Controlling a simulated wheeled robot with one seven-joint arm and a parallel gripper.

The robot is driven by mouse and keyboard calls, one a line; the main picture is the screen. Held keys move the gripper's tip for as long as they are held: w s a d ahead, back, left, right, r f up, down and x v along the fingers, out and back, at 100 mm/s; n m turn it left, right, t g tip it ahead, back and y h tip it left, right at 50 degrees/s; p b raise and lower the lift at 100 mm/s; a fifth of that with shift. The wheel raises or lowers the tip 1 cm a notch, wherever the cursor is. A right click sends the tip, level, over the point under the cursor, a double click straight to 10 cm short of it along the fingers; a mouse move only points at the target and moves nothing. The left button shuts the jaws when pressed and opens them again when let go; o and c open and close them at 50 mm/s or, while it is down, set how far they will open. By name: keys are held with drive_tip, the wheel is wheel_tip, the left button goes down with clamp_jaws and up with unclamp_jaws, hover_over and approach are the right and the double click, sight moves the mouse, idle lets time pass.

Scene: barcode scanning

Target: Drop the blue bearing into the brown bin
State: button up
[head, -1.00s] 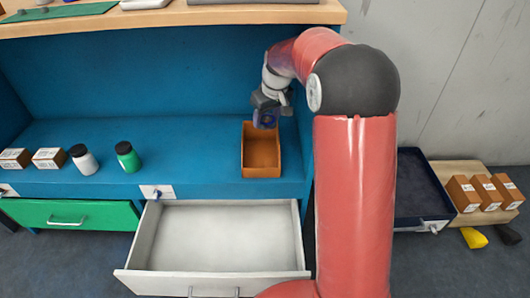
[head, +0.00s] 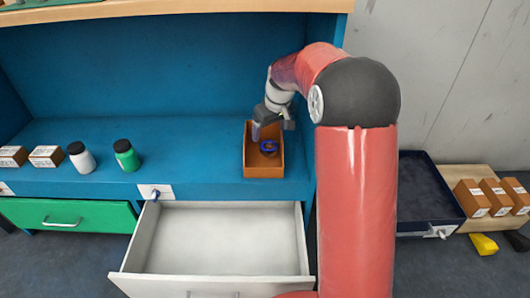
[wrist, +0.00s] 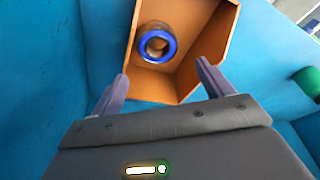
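The blue bearing (head: 268,147) is a ring inside the brown bin (head: 263,171). In the wrist view the bearing (wrist: 157,43) shows as a blue ring near the bin's left wall, apart from both fingers; I cannot tell whether it touches the floor of the bin (wrist: 200,65). My gripper (head: 268,130) is over the back of the bin. In the wrist view my gripper (wrist: 160,80) has its two fingers spread wide, with nothing held between them.
The blue shelf (head: 200,150) carries a green bottle (head: 126,155), a white bottle (head: 81,158) and small boxes (head: 46,156) at left. An open white drawer (head: 215,240) juts out below. A dark tray (head: 425,190) and brown boxes (head: 495,197) are at right.

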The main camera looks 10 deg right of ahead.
drive_tip(key=p+v, duration=0.1)
drive_tip(key=v, duration=0.6)
drive_tip(key=shift+r, duration=0.45)
